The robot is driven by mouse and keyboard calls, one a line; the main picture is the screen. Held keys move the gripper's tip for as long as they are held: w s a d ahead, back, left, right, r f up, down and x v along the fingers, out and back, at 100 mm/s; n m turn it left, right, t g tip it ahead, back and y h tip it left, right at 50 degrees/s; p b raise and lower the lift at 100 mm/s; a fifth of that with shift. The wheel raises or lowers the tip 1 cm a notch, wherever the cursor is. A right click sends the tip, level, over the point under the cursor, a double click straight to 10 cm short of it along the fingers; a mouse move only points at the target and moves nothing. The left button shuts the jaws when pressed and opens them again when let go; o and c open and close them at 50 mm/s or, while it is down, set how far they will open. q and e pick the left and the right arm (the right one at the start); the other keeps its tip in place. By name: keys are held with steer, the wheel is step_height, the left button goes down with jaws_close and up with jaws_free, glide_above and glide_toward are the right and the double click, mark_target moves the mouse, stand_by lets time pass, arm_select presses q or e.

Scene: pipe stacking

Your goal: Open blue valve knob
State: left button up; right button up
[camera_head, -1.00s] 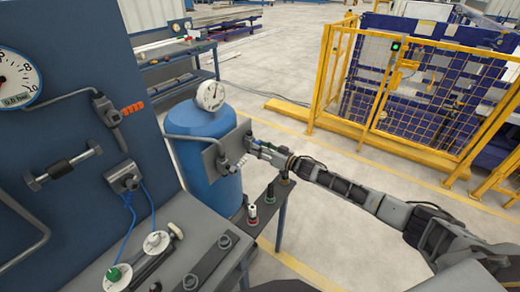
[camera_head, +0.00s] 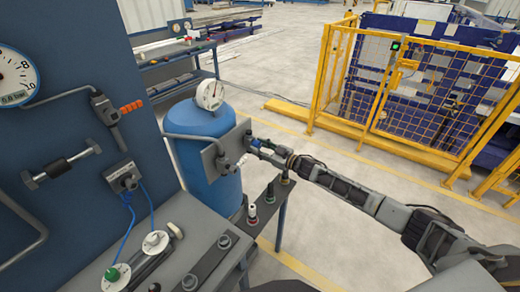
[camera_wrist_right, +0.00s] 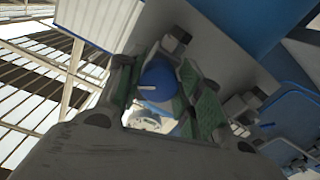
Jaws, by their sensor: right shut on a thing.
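The blue valve knob (camera_wrist_right: 157,80) shows in the right wrist view as a round blue cap with a pale line across it. It sits between the green-padded fingers of my right gripper (camera_wrist_right: 160,92), which is shut on it. In the head view my right gripper (camera_head: 252,149) is at the grey plate (camera_head: 220,152) on the front of the blue tank (camera_head: 208,180). Only a small blue patch of the knob (camera_head: 254,143) shows there. My left gripper is not in view.
A round gauge (camera_head: 210,95) stands on top of the tank. A blue panel (camera_head: 75,130) with pipes and an orange-handled valve (camera_head: 132,106) is at left, above a grey bench. A yellow fence (camera_head: 400,90) stands at right. Open floor lies between.

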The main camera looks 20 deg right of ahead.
steer(key=n+b, duration=0.1)
steer(key=n, duration=0.3)
steer(key=shift+n, duration=0.4)
steer(key=n+b, duration=0.1)
steer(key=n, duration=0.2)
steer(key=shift+w+d+r+n, duration=0.1)
steer(key=shift+n, duration=0.2)
steer(key=shift+n+b, duration=0.4)
steer(key=shift+n, duration=1.2)
steer(key=shift+r+b, duration=0.1)
steer(key=shift+b, duration=0.2)
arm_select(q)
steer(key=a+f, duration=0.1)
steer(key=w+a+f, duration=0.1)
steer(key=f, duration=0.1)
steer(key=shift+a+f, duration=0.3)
arm_select(e)
steer(key=shift+n, duration=0.3)
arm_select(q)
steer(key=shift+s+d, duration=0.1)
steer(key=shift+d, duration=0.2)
arm_select(e)
steer(key=o, duration=1)
